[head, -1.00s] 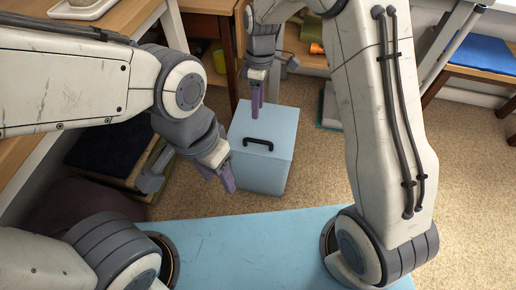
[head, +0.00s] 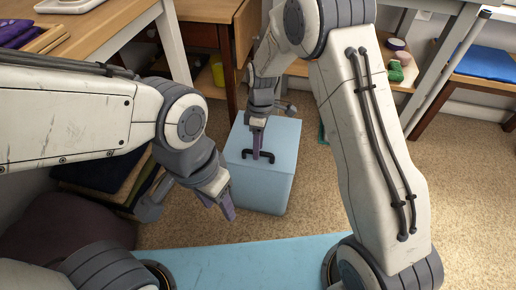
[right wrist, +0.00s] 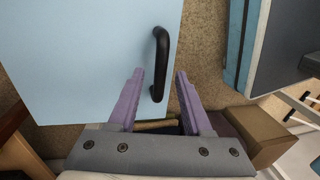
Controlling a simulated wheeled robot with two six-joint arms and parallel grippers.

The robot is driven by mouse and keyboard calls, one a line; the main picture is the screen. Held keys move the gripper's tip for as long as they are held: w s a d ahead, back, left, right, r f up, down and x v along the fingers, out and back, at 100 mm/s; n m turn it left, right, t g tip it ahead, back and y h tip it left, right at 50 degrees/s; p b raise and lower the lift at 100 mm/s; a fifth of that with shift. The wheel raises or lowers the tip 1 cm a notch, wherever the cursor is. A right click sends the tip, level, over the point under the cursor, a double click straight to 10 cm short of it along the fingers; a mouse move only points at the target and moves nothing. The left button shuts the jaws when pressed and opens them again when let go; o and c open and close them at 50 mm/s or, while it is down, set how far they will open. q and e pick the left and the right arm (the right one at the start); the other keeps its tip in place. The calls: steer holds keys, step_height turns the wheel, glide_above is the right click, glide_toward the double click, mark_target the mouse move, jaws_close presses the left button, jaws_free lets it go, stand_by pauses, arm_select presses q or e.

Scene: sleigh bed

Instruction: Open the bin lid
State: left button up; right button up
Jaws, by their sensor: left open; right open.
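The light blue bin (head: 276,187) stands on the floor with its lid (head: 284,133) shut. A black bar handle (head: 268,157) is on top of the lid. My right gripper (head: 256,152) is open at the handle, hiding part of it in the head view. In the right wrist view, the handle (right wrist: 161,60) has its near end between the two purple fingertips (right wrist: 160,72), with a gap on each side; the lid (right wrist: 85,55) fills the upper left. My left gripper (head: 220,207) is open and empty, in front of the bin's left side.
A wooden table (head: 110,25) stands at the left, with a low stack and a dark purple cushion (head: 65,225) below it. A stool with a blue seat (head: 482,58) is at the right. Carpet (head: 315,195) right of the bin is clear.

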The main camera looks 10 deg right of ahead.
jaws_close()
stand_by(1.5)
